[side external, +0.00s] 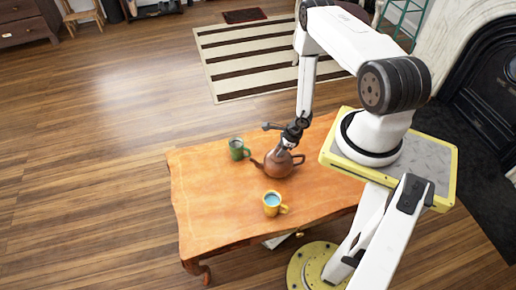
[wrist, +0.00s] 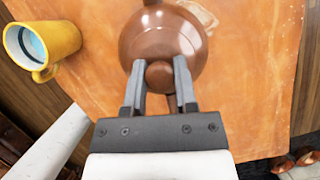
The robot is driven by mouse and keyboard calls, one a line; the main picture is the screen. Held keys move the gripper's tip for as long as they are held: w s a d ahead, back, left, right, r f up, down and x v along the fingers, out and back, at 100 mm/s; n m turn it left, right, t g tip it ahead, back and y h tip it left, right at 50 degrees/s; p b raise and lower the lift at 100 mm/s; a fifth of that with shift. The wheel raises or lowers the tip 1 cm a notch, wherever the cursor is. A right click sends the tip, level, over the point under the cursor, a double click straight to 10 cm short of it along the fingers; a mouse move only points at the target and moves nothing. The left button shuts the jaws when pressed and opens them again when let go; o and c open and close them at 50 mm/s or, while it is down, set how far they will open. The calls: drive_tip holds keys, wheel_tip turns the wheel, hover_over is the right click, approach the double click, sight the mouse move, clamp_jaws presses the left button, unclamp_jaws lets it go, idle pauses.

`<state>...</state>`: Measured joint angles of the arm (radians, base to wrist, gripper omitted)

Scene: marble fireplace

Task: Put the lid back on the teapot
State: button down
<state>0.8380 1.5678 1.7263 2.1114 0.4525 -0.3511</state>
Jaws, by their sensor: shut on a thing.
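The brown teapot (side external: 279,166) stands on the wooden table, its spout to the left and its handle to the right in the side external view. My gripper (side external: 287,146) points down at the top of the teapot. In the wrist view, my gripper (wrist: 160,80) has its two grey fingers closed around the round brown knob of the lid (wrist: 159,76). The glossy round teapot body (wrist: 166,38) shows just beyond the fingers. The lid's rim and the teapot's opening are hidden, so I cannot tell whether the lid is seated or slightly raised.
A green mug (side external: 237,149) stands left of the teapot near the spout. A yellow mug (side external: 271,204) with blue inside stands nearer the front; it also shows in the wrist view (wrist: 42,46). The left part of the orange wooden table (side external: 205,205) is clear.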

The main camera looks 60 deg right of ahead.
idle(0.8)
unclamp_jaws()
idle(0.5)
drive_tip(key=shift+r, duration=3.5)
clamp_jaws()
drive_tip(key=shift+f, duration=2.1)
